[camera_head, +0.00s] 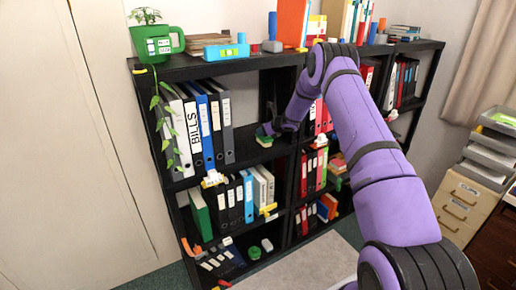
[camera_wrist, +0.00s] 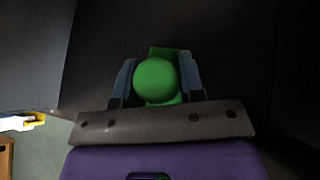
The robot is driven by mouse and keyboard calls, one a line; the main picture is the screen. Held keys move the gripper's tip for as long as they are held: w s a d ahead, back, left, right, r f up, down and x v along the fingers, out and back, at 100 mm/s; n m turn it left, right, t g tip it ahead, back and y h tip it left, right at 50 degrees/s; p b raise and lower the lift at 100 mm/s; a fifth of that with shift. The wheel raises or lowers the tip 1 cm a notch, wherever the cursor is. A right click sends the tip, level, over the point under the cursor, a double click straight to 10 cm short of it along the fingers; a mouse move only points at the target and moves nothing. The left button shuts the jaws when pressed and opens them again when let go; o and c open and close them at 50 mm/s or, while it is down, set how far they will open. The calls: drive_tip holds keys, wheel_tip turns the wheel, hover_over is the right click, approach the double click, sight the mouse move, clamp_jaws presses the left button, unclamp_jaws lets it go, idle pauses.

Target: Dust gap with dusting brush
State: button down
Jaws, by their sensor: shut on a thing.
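The dusting brush has a round green handle knob (camera_wrist: 154,78) in the wrist view. In the head view its green and pale head (camera_head: 263,136) is small, low over the shelf board. My gripper (camera_head: 273,127) is shut on the brush, with one blue-grey finger on each side of the knob. The gap (camera_head: 247,148) is the bare stretch of black shelf right of the grey binder (camera_head: 226,125) in the upper left bay. The brush is inside this gap. Whether its bristles touch the board I cannot tell.
Binders, one marked BILLS (camera_head: 190,127), stand left of the gap. A black upright (camera_head: 294,165) bounds it on the right. A green mug planter (camera_head: 155,42) with a trailing vine and a blue box (camera_head: 226,51) stand on top. Small items (camera_head: 213,179) sit on the shelf below.

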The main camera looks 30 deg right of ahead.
drive_tip(key=shift+f, duration=0.3)
drive_tip(key=shift+d, duration=0.1)
drive_tip(key=shift+d, duration=0.1)
idle(0.4)
drive_tip(key=shift+d+f, duration=0.1)
drive_tip(key=shift+d, duration=0.65)
